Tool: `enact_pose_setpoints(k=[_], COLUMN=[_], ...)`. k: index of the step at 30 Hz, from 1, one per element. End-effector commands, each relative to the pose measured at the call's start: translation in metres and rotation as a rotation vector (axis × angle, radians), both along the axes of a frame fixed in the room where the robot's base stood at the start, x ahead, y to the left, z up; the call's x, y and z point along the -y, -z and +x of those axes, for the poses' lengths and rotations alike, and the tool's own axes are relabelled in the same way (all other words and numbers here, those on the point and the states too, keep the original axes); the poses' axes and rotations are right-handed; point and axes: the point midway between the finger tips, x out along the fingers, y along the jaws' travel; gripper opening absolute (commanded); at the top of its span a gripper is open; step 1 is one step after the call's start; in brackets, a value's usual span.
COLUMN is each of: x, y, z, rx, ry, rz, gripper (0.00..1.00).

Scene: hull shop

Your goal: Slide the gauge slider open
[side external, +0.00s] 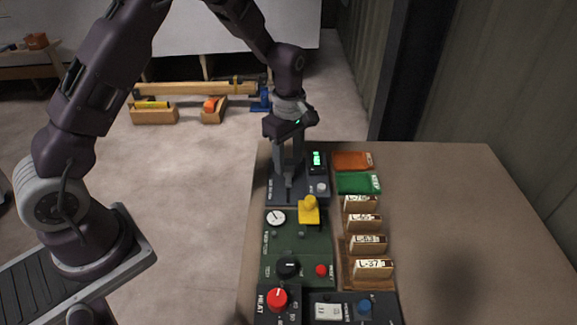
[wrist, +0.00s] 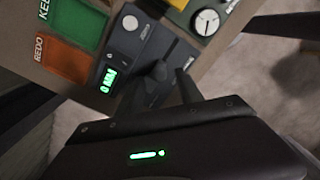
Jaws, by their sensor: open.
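The dark gauge panel (side external: 312,196) is at the far end of the row of panels on the table, with a lit green display (side external: 317,160) and a round pale button (side external: 321,187). In the wrist view the panel (wrist: 128,48) shows its display (wrist: 108,80) and the button (wrist: 130,23). My gripper (side external: 288,179) points down over the left part of this panel, its fingertips apart and low at the surface. In the wrist view the fingertips (wrist: 170,78) reach the dark slider area. The slider itself is mostly hidden by the fingers; I cannot tell whether they touch it.
A red knob (side external: 277,299) is at the front. Orange (side external: 352,161) and green trays and several labelled blocks line the right. The table's right side is bare.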

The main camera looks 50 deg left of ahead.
Motion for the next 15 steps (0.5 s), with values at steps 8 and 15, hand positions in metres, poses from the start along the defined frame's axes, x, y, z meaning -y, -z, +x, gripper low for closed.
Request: enact_pose_setpoints(k=[8, 15], x=[0.000, 0.000], y=[0.029, 0.029], z=[0.000, 0.000], rx=[0.001, 0.001], ry=[0.003, 0.003], rz=[0.000, 0.000], gripper=[0.43, 0.33])
